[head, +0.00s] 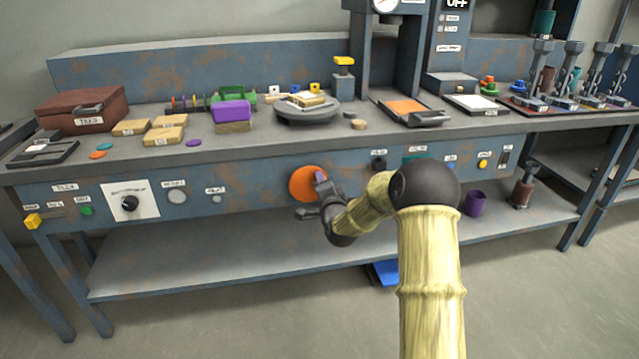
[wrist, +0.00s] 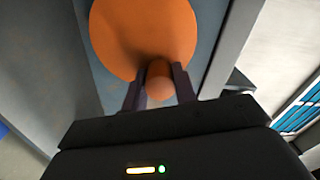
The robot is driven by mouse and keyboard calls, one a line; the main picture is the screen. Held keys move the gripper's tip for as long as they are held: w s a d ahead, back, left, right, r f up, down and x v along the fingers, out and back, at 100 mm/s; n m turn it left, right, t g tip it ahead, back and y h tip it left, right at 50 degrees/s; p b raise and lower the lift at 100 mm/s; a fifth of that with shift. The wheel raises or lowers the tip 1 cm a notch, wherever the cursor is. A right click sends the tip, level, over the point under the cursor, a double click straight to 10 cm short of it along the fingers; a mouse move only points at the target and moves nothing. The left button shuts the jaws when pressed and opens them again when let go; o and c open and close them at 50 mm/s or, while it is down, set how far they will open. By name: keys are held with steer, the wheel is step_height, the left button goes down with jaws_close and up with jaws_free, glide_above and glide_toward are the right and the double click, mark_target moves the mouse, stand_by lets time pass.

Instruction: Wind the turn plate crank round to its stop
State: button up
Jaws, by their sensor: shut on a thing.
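The turn plate crank is an orange disc (head: 306,183) on the front panel of the bench, near its middle. In the wrist view the disc (wrist: 140,35) fills the upper middle. An orange knob (wrist: 159,82) stands out from the disc near its edge. My gripper (head: 319,181) is at the right side of the disc. In the wrist view its two dark fingers (wrist: 160,88) are on either side of the knob and shut on it. The round grey turn plate (head: 307,113) sits on the bench top above the crank, with a light block on it.
The front panel carries a black dial (head: 129,203) to the left and a yellow button (head: 482,164) to the right. A purple block (head: 232,111) and a brown box (head: 82,109) stand on the bench top. A lower shelf (head: 230,262) runs underneath.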

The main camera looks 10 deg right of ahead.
steer(key=m, duration=0.1)
steer(key=f+m, duration=0.1)
steer(key=m, duration=0.1)
steer(key=shift+d+f+m, duration=0.25)
steer(key=shift+d+m, duration=0.05)
steer(key=shift+f+m, duration=0.25)
steer(key=shift+m, duration=0.55)
steer(key=shift+f+m, duration=0.25)
steer(key=shift+m, duration=0.55)
steer(key=o, duration=1)
steer(key=shift+r, duration=0.1)
steer(key=s+p, duration=0.4)
steer(key=s, duration=1.3)
steer(key=shift+s, duration=0.25)
